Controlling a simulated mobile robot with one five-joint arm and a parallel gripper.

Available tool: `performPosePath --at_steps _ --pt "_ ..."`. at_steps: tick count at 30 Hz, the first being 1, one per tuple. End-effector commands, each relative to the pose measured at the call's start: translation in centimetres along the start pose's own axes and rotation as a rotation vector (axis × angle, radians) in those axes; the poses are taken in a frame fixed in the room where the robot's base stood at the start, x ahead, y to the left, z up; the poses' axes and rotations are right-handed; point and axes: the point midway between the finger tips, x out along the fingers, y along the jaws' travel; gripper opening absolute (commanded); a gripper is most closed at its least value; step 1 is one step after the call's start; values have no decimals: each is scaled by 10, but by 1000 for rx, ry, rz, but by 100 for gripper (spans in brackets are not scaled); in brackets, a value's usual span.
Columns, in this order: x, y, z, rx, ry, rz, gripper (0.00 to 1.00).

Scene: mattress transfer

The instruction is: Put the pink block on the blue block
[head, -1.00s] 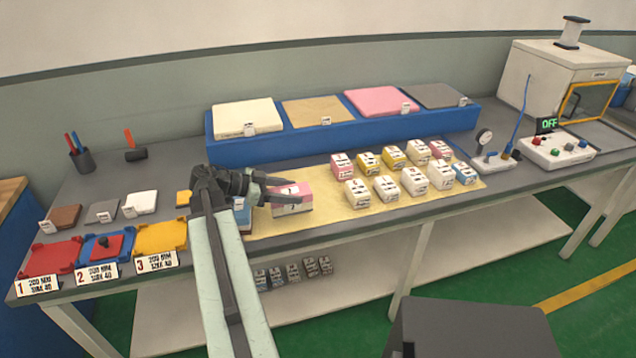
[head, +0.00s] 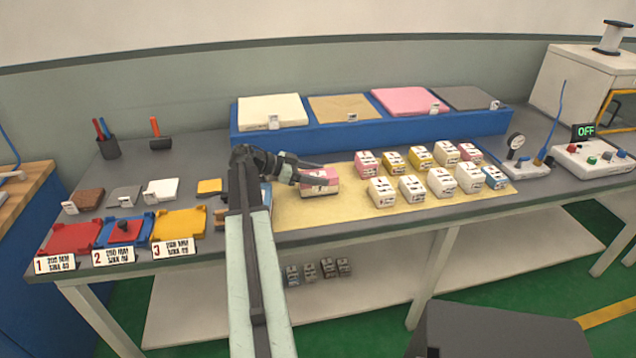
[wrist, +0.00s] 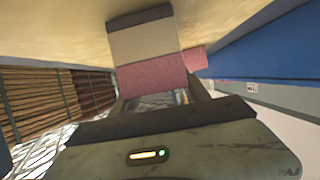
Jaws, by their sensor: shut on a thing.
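The pink block (head: 321,185) has a pink upper part and a pale lower part with a dark label. My gripper (head: 318,174) is shut on it, over the tan mat. In the wrist view the pink block (wrist: 150,74) sits between the fingers, with a pink band nearest, then a cream band and a grey one. Whether it is clear of the mat is hard to tell. The blue block (head: 265,195) is left of the held block, at the mat's left end, mostly hidden by my arm.
Several white, yellow, pink and blue labelled blocks (head: 411,187) stand on the tan mat (head: 345,213) to the right. A long blue stand (head: 375,128) with flat pads runs behind. Coloured trays (head: 177,225) are at the left. The mat's front strip is bare.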

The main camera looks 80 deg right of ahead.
Motion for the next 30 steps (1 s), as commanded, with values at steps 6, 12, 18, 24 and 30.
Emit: performPosePath --at_steps 6,12,18,24,30 --pt "1 0 1 0 0 0 15" --pt "2 0 2 0 0 1 76" --pt "2 0 2 0 0 1 76" --pt "-7 0 -2 0 0 0 76" --pt "-54 -1 -5 0 0 -2 76"
